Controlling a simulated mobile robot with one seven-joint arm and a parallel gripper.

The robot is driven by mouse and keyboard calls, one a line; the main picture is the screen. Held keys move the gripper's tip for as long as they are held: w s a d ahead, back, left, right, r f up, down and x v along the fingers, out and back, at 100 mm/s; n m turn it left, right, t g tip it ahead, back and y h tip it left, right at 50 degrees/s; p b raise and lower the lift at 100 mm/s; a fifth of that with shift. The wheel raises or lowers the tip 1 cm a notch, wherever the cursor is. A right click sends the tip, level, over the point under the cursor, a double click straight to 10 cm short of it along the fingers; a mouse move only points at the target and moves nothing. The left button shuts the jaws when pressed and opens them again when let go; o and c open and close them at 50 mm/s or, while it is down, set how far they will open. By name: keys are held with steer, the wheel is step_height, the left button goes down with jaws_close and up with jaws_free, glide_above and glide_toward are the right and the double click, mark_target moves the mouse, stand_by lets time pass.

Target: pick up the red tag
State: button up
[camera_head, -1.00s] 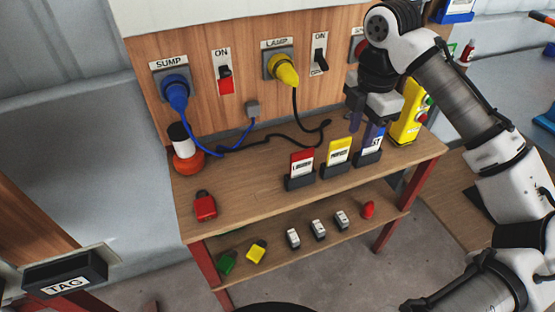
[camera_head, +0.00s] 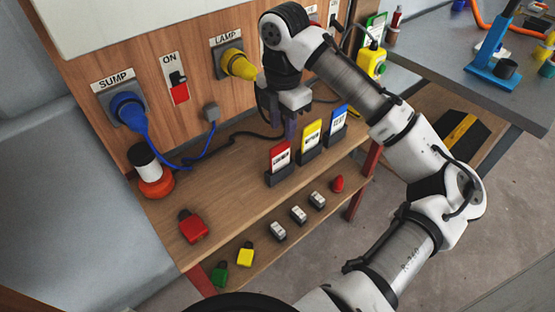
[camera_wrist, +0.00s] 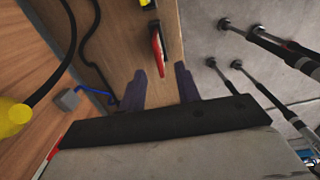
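The red tag (camera_head: 280,155) is a red card with a white label. It stands upright in a dark holder (camera_head: 279,177), leftmost of three on the bench. In the wrist view, the red tag (camera_wrist: 158,48) shows nearly edge-on, ahead of the fingertips and roughly between their lines. My gripper (camera_head: 290,128) is just above and behind the red tag in the head view. In the wrist view, my gripper (camera_wrist: 161,78) has its two dark fingers spread apart with nothing between them.
A yellow tag (camera_head: 310,135) and a blue tag (camera_head: 338,119) stand close to the right. A red padlock (camera_head: 193,228) lies front left on the bench (camera_head: 225,195). Blue and black cables run behind. The lower shelf holds small padlocks and a red piece (camera_head: 338,184).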

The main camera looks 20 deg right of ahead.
mark_target(280, 153)
steer(key=f, duration=0.4)
steer(key=f+p, duration=0.1)
steer(key=f, duration=0.4)
steer(key=shift+w+a+f, duration=0.1)
steer(key=shift+a+f, duration=0.1)
steer(key=shift+f, duration=0.05)
jaws_close()
